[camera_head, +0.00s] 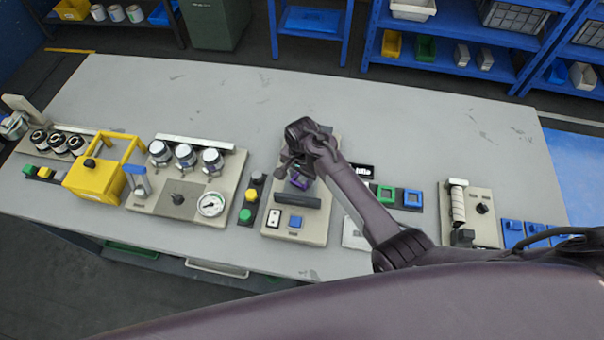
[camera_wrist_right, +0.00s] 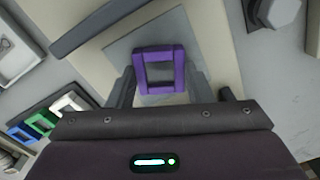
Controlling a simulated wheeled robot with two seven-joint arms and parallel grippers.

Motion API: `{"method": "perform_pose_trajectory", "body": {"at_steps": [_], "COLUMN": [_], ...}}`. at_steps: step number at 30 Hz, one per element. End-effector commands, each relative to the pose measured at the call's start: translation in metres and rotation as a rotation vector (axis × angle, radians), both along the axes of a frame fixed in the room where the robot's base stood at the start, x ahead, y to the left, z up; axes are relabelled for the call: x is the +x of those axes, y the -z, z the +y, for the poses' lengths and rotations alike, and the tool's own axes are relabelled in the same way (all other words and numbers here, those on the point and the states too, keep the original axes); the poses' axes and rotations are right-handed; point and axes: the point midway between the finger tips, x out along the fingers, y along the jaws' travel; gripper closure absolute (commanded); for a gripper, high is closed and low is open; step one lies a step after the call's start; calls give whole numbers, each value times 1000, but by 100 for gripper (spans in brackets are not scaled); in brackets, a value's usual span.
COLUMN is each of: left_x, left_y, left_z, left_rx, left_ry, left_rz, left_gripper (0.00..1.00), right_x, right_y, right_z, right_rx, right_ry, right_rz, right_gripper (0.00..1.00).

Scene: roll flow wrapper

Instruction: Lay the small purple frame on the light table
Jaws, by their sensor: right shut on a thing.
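The small purple frame (camera_head: 300,182) is at a beige panel (camera_head: 325,225) near the middle of the light table (camera_head: 420,125). In the right wrist view the frame (camera_wrist_right: 140,72) shows as a square purple ring in front of a grey square plate (camera_wrist_right: 180,30). My right gripper (camera_head: 297,172) is over the panel, its fingers on both sides of the frame and shut on it. In the head view the gripper partly hides the frame. I cannot tell whether the frame touches the plate. My left gripper is not in view.
Green (camera_head: 385,195) and blue (camera_head: 412,198) frames stand right of the panel, beside my arm. A gauge panel (camera_head: 185,195) and a yellow device (camera_head: 95,178) are at the left. A roller panel (camera_head: 480,210) is at the right. The table's back half is clear.

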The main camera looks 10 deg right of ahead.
Motion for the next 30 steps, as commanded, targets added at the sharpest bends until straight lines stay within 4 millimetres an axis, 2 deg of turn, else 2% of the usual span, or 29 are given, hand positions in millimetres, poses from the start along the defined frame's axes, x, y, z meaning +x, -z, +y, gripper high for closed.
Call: {"method": "perform_pose_trajectory", "body": {"at_steps": [6, 7, 12, 23, 26, 30], "left_x": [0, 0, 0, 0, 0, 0], "left_y": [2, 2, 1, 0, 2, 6], "left_z": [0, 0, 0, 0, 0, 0], "left_rx": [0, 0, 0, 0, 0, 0], "left_ry": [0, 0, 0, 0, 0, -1], "left_rz": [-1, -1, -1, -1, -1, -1], "left_gripper": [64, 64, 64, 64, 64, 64], "right_x": [0, 0, 0, 0, 1, 1], "right_y": [3, 3, 2, -4, -16, -44], "right_z": [0, 0, 0, 0, 1, 1], "right_rx": [0, 0, 1, 1, 2, 2], "right_ry": [0, 0, 0, 0, 1, 2], "right_rz": [1, 1, 1, -2, -4, -5], "right_gripper": [75, 52, 32, 32, 32, 32]}}
